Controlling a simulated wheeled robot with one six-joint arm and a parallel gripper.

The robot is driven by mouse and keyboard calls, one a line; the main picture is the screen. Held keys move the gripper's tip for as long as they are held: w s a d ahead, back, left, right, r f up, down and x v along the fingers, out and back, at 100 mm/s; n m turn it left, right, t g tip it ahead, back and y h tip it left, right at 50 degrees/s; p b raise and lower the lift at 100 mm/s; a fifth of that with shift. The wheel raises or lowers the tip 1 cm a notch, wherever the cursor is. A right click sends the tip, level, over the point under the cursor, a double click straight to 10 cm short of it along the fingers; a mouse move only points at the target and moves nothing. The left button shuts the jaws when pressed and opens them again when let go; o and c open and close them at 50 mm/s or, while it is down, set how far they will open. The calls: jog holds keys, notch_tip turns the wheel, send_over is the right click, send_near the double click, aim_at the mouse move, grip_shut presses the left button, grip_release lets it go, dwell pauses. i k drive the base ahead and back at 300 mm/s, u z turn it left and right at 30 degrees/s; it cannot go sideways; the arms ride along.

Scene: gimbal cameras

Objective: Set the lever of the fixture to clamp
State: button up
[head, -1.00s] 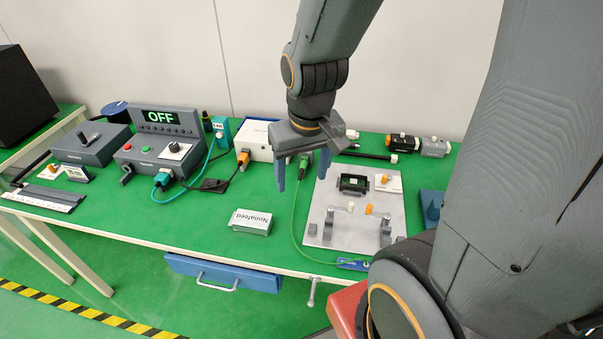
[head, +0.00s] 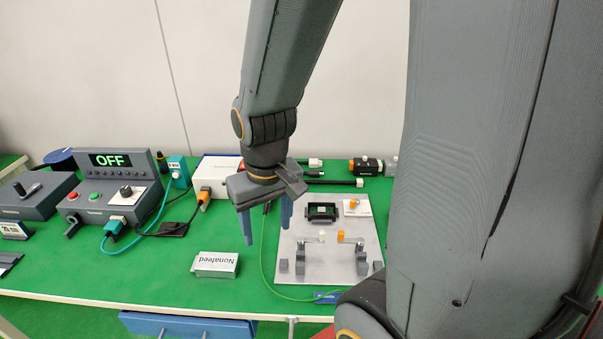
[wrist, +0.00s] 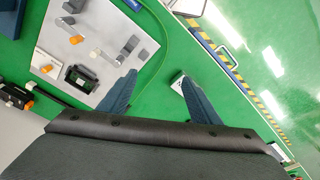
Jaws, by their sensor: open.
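The fixture is a light grey plate (head: 328,272) on the green bench, right of centre in the head view. It carries a dark socket block (head: 322,211) and two grey clamp arms, one with a white tip (head: 321,236) and one with an orange tip (head: 341,236). I cannot tell which part is the lever or read its setting. My gripper (head: 268,230) is open and empty, above the bench at the plate's left side, apart from it. In the wrist view the plate (wrist: 48,62) lies left of my gripper (wrist: 157,77).
A control box with an OFF display (head: 110,160) and cables stands further left. A green cable (head: 263,262) runs along the plate's left edge. A white box (head: 217,174) stands behind.

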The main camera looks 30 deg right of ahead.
aim_at(353, 202)
jog(key=u, duration=0.55)
jog(key=k, duration=0.15)
jog(key=z, duration=1.6)
jog(key=k, duration=0.5)
jog(key=u, duration=0.45)
jog(key=i, duration=0.65)
jog(key=z, duration=0.5)
